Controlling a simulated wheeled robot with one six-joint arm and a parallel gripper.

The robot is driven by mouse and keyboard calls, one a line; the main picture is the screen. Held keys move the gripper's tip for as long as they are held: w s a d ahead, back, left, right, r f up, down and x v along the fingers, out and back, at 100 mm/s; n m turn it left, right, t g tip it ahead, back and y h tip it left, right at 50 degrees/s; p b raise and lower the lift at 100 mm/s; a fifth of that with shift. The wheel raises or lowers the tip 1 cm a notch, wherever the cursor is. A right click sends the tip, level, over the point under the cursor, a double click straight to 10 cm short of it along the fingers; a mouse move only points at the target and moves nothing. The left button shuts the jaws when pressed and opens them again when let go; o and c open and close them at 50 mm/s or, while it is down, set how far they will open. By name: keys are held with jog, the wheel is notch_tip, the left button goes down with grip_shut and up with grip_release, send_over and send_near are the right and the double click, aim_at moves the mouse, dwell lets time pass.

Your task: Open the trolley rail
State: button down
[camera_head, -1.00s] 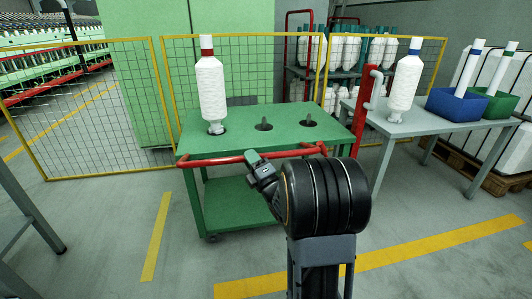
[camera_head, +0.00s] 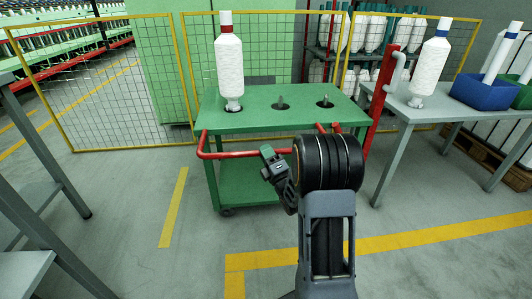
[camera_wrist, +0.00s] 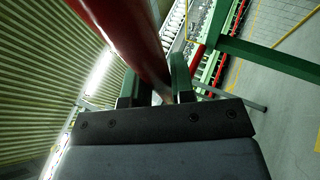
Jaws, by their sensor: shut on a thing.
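The trolley (camera_head: 265,121) is green, with a flat top and a lower shelf. Its rail (camera_head: 228,155) is a red bar in front of the top's near edge, with a bent left end and red arms reaching back to the trolley. A gap shows between bar and edge. My gripper (camera_head: 267,152) is shut on the bar near its middle, and my wrist hides part of the right side. In the wrist view the red rail (camera_wrist: 124,35) runs between the two fingers of my gripper (camera_wrist: 155,86).
A white bobbin (camera_head: 229,68) stands at the trolley top's left, beside two bare pegs. A red post (camera_head: 382,105) stands right of the trolley. A grey table (camera_head: 408,112) holds another bobbin and a blue bin (camera_head: 482,93). Yellow-framed mesh fencing runs behind. The floor in front is clear.

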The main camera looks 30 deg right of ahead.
jog(key=c, duration=1)
grip_release()
jog(key=shift+w, duration=0.1)
jog(key=shift+d, duration=0.1)
jog(key=p+v, duration=0.1)
jog(key=v, duration=1.3)
jog(key=shift+w, duration=0.1)
